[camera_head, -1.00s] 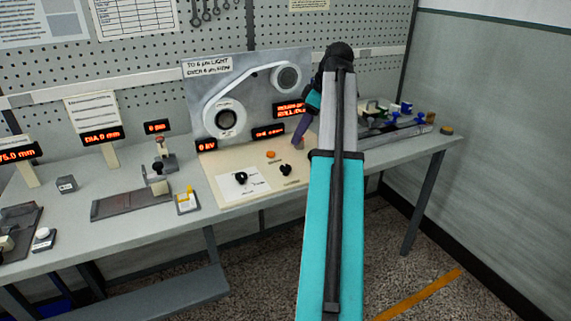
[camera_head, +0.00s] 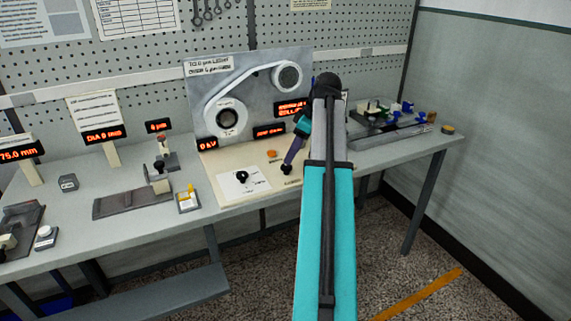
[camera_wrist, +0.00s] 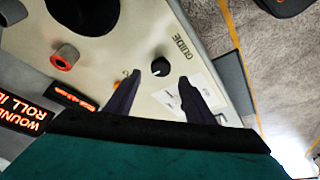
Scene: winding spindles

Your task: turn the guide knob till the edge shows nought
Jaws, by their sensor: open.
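The guide knob (camera_wrist: 160,67) is a small black knob with a pale pointer mark on the beige panel, next to the printed word GUIDE. In the head view the knob (camera_head: 286,170) is partly covered by my finger. My gripper (camera_wrist: 159,77) is open, its two dark purple fingers reaching to either side of the knob in the wrist view. I cannot tell whether they touch it. In the head view my gripper (camera_head: 288,164) is just above the knob. A red-lit display (camera_head: 269,132) stands behind; its figures are too blurred to read.
Another black knob (camera_head: 242,176) sits on a white card (camera_head: 258,184) to the left. An orange button (camera_head: 271,153) lies behind the guide knob. A large black round part (camera_wrist: 85,14) and a grey, orange-topped cylinder (camera_wrist: 65,57) show nearby in the wrist view.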

